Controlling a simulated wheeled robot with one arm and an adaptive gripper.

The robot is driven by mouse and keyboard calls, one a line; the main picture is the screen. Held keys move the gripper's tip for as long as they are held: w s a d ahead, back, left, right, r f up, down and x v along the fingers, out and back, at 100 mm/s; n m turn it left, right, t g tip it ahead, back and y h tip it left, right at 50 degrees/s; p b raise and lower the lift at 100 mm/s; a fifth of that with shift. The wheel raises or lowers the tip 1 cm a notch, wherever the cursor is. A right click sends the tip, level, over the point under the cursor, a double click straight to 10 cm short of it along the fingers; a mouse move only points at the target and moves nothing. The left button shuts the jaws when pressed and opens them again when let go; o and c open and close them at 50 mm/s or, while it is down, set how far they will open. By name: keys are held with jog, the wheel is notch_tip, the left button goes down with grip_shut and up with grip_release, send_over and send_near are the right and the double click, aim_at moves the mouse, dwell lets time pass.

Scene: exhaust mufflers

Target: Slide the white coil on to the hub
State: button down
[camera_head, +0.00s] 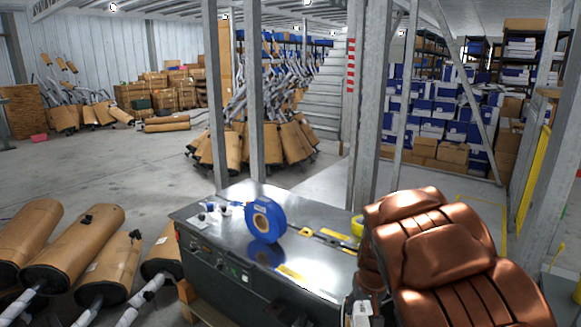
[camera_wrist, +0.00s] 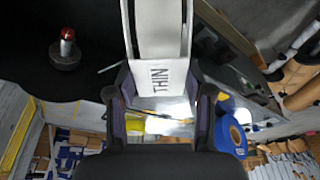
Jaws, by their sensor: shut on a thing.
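The white coil (camera_wrist: 150,75) shows in the wrist view, seen edge-on, with the word THIN on its near face. My gripper (camera_wrist: 158,88) is shut on it, with a dark finger on each side. The far end of the coil runs out of the top of the view. A round grey base with a red-tipped post (camera_wrist: 67,45) stands on a dark surface to the left, apart from the coil; I cannot tell if this is the hub. In the head view the coil is not clearly seen, and my copper-coloured arm fills the lower right.
A blue coil (camera_head: 265,220) stands upright on the shiny machine top (camera_head: 215,240), with yellow-and-black items (camera_head: 325,237) beside it. Brown mufflers (camera_head: 75,250) lie at the lower left. Grey posts (camera_head: 213,90) rise behind the machine. Open floor (camera_head: 100,165) lies at the left.

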jog(key=p+v, duration=0.3)
jog(key=shift+w+r+p, duration=0.1)
jog(key=shift+r+p, duration=0.15)
jog(key=shift+p, duration=0.15)
jog(key=shift+s+r+p, duration=0.25)
jog(key=shift+r+p, duration=0.25)
jog(key=shift+p, duration=0.55)
jog(key=shift+f, duration=0.15)
